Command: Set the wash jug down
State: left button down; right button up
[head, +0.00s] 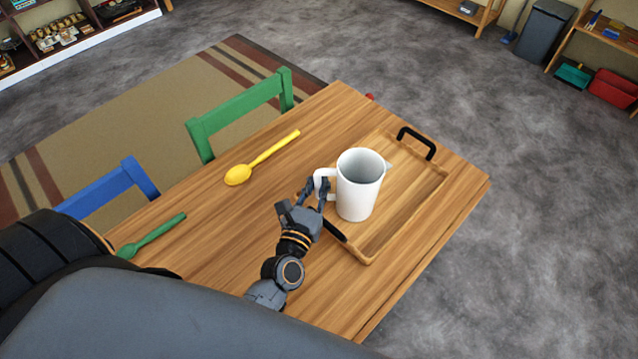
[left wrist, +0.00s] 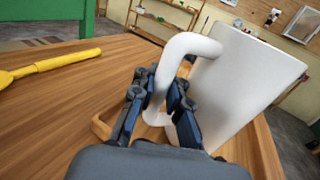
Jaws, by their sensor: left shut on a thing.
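The white wash jug (head: 358,190) is upright at the left part of the wooden tray (head: 377,246) in the head view. I cannot tell whether its base touches the tray. My left gripper (head: 318,190) is shut on the jug's handle, on the jug's left side. In the left wrist view, the gripper's fingers (left wrist: 162,105) close on the handle from both sides, and the jug's white body (left wrist: 235,85) fills the right part. The jug hides part of the tray. My right gripper is not in view.
The tray has black handles (head: 417,142) and stands on a wooden table (head: 240,235). A yellow spoon (head: 262,159) and a green spoon (head: 152,236) lie to the left. A green chair (head: 240,110) and a blue chair (head: 108,190) stand along the table's far left edge.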

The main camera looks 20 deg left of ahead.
pick_arm(q)
jog(key=shift+f, duration=0.1)
jog(key=c, duration=1.3)
grip_release()
jog(key=shift+c, duration=0.2)
jog(key=shift+s, duration=0.2)
jog(key=s+b, duration=0.1)
jog(key=s, duration=0.2)
jog(key=s+d, duration=0.1)
jog(key=s, duration=0.3)
jog(key=s+b, duration=0.1)
jog(key=s, duration=0.2)
jog(key=shift+s+d+b, duration=0.15)
jog(key=shift+s+b, duration=0.05)
jog(key=shift+b, duration=0.1)
jog(key=shift+s+d, duration=0.1)
jog(key=shift+s, duration=0.5)
